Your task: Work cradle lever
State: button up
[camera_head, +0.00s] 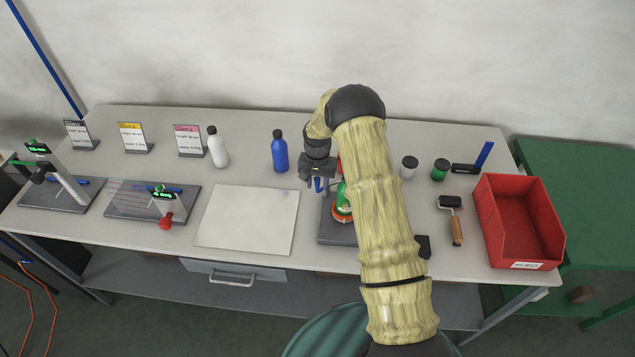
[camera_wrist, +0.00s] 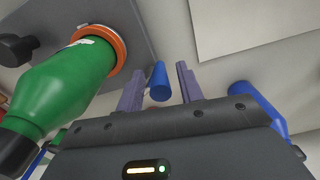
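A green bottle (camera_head: 342,194) with a dark cap stands on the dark base of the cradle (camera_head: 337,232), seated in an orange ring (camera_wrist: 108,40). The bottle (camera_wrist: 68,82) fills the left of the wrist view. A short blue lever handle (camera_wrist: 159,82) sticks out beside the cradle base. My gripper (camera_head: 316,187) is at the cradle's left side. In the wrist view its two fingers (camera_wrist: 159,90) are apart, with the blue handle between them and gaps showing on both sides. My arm hides the cradle's right part in the head view.
A blue bottle (camera_head: 279,151) and a white bottle (camera_head: 217,147) stand behind to the left. A white board (camera_head: 248,219) lies left of the cradle. Two jars (camera_head: 409,167), a roller (camera_head: 455,222) and a red bin (camera_head: 519,222) are on the right.

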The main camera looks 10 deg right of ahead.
jog(key=shift+f, duration=0.8)
grip_shut()
